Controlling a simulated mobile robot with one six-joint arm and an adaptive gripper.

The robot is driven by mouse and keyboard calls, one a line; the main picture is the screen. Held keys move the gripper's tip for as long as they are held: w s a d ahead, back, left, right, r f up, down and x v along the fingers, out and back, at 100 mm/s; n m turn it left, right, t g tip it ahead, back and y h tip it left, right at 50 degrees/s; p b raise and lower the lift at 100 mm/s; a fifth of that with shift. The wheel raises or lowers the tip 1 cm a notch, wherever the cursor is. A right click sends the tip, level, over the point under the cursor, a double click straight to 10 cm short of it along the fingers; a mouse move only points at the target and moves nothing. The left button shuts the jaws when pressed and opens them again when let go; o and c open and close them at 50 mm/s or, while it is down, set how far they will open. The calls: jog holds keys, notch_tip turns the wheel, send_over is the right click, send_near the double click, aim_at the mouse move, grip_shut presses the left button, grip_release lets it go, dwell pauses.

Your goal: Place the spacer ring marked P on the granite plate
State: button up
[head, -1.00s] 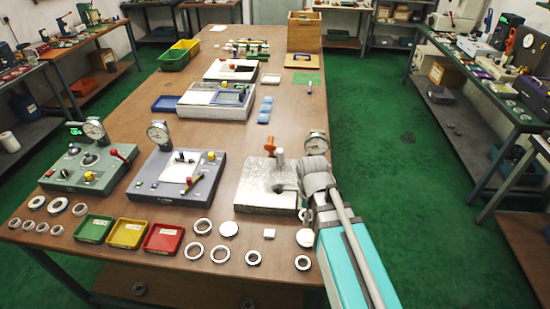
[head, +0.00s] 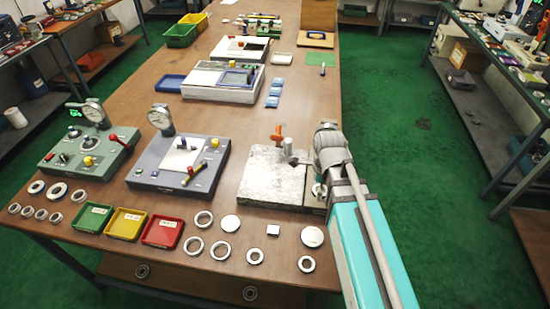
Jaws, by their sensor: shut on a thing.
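The granite plate (head: 268,182) is a speckled grey slab near the right edge of the bench, with a metal post and an orange-handled part at its back. My gripper (head: 314,176) is over the plate's right side, largely hidden behind my own wrist. A small pale metal ring (head: 318,190) shows just below the wrist and appears to be held in the shut jaws. Its marking is too small to read. I cannot tell whether it touches the plate. The plate's left and middle surface looks bare.
Several loose rings (head: 193,245) and a white disc (head: 312,236) lie along the bench front. Green, yellow and red trays (head: 162,231) stand left of them. A grey gauge box (head: 178,163) stands left of the plate, with a green one (head: 88,153) beyond.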

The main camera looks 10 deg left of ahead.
jog(key=shift+w, duration=0.1)
jog(key=shift+n, duration=0.3)
jog(key=w+a, duration=0.2)
jog(key=w+a+f+b, duration=0.1)
jog(key=w+a, duration=0.2)
jog(key=w+a+f+b, duration=0.1)
jog(key=w+a, duration=0.1)
jog(key=a, duration=0.1)
jog(key=shift+w+a, duration=0.2)
jog(key=shift+a, duration=0.05)
jog(key=b, duration=0.2)
send_over(275, 172)
jog(key=shift+a+f, duration=0.1)
jog(key=shift+f, duration=0.7)
jog(key=shift+f+b, duration=1.8)
jog(key=shift+f, duration=0.2)
jog(key=shift+f, duration=0.2)
jog(key=o, duration=1.2)
jog(key=shift+r, duration=0.15)
